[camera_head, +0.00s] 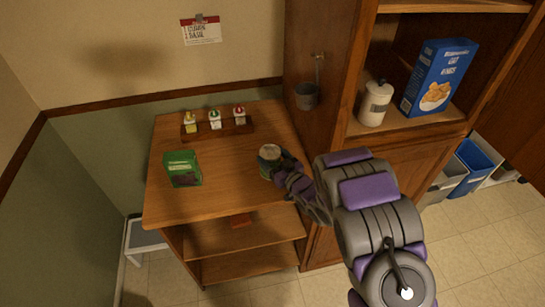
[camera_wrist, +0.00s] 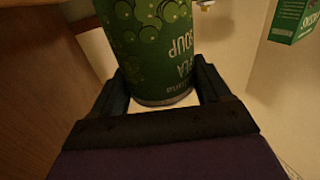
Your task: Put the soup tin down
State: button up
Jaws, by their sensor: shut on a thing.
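The soup tin (camera_wrist: 150,50) is green with pale bubble shapes and lettering, and it fills the upper middle of the wrist view. It also shows in the head view (camera_head: 268,155), at the right part of the wooden counter (camera_head: 225,178). My gripper (camera_head: 279,168) is shut on the tin, one finger on each side of it; the gripper also shows in the wrist view (camera_wrist: 165,92). The tin looks about upright in the head view. I cannot tell whether its base touches the counter top.
A green box (camera_head: 183,168) stands at the counter's left. A rack (camera_head: 216,130) with several small bottles stands at the back. A tall cabinet (camera_head: 312,145) borders the right, holding a white canister (camera_head: 375,104) and a blue cereal box (camera_head: 438,77). The counter's middle is clear.

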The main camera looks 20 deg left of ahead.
jog(key=shift+s+d+f, duration=0.1)
jog(key=shift+f, duration=0.25)
jog(key=o, duration=1.5)
jog(key=shift+f, duration=0.1)
jog(key=shift+o, duration=0.2)
jog(key=shift+r, duration=0.55)
jog(key=p+v, duration=0.1)
jog(key=v, duration=1)
jog(key=shift+s+d+r, duration=0.15)
jog(key=shift+d, duration=0.1)
jog(key=shift+d, duration=0.1)
